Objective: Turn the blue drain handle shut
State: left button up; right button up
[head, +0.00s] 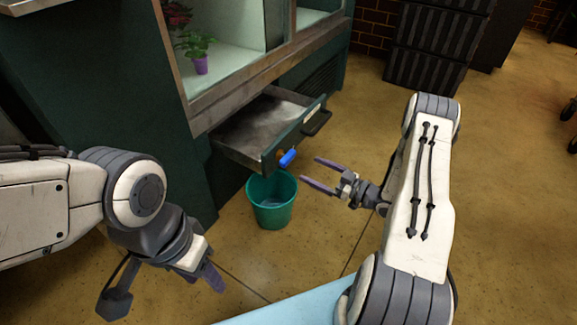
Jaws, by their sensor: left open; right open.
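The blue drain handle (288,158) sits on the front of an open metal drawer (250,156), near its lower left corner. The handle is slanted, its right end higher than its left. A green bucket (272,214) stands on the floor below it. My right gripper (311,171) is open just right of the handle, its fingers pointing left, with a gap between them and the handle. My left gripper (168,294) is low at the left, open and well away from the handle.
The drawer's dark pull (317,123) is right of the handle. The dark green cabinet (130,80) holds a purple-potted plant (200,62) behind glass. A light blue surface (290,308) is at the bottom. Open floor (510,170) lies to the right.

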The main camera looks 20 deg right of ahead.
aim_at(291, 160)
jog(key=b+x, duration=0.3)
jog(key=x, duration=0.5)
jog(key=shift+w+a+f, duration=0.1)
jog(key=shift+w+a, duration=0.15)
jog(key=shift+w+a+b, duration=0.3)
jog(key=shift+w+a, duration=0.05)
jog(key=shift+w, duration=0.1)
